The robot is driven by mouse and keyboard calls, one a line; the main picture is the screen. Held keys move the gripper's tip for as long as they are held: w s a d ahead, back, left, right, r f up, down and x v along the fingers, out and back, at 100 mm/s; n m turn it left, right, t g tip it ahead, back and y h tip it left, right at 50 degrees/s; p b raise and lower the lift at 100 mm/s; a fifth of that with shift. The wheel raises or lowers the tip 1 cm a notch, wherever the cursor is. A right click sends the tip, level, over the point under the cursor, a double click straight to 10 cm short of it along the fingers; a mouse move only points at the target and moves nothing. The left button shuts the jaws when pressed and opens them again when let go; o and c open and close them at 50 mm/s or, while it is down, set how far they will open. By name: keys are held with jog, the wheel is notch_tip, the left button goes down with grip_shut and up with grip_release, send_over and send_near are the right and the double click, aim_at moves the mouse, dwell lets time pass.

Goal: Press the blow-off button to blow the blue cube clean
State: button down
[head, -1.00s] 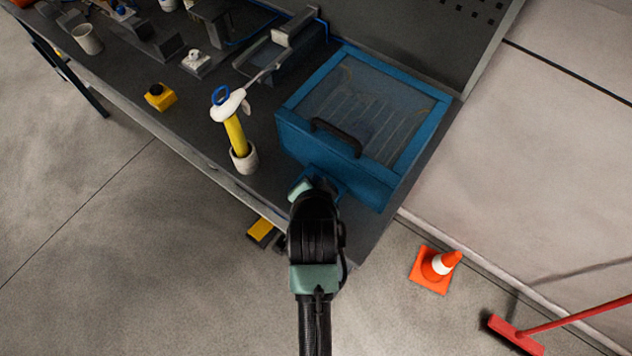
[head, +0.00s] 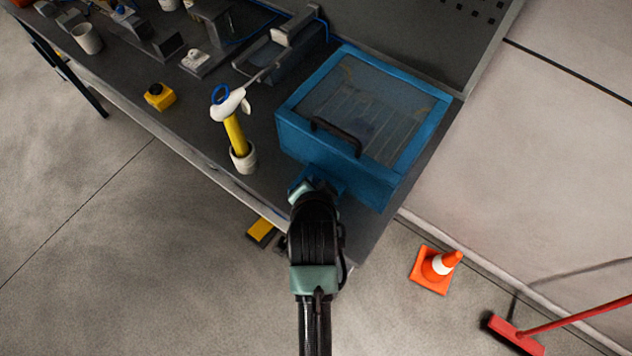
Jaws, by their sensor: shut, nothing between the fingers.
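A blue box (head: 287,140) with a clear lid window and a black handle stands at the right end of the bench. Through the window a faint bluish patch (head: 366,127) shows among pale slats; I cannot tell surely that it is the blue cube. My gripper (head: 316,186) is at the lower front of the box, beside a small blue bracket (head: 334,178). It is shut and empty, with its fingertips mostly hidden by my wrist. Any button there is hidden, and contact cannot be seen. A yellow box with a black top (head: 159,96) sits farther left.
The bench's front edge (head: 190,160) runs diagonally. An orange cone (head: 436,266) and red broom (head: 515,335) are on the floor.

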jog(key=shift+f+b, duration=0.3)
jog(key=shift+f, duration=0.3)
dwell(0.7)
jog(key=shift+r+p, duration=1)
notch_tip(320, 180, up, 5)
jog(key=p, duration=0.5)
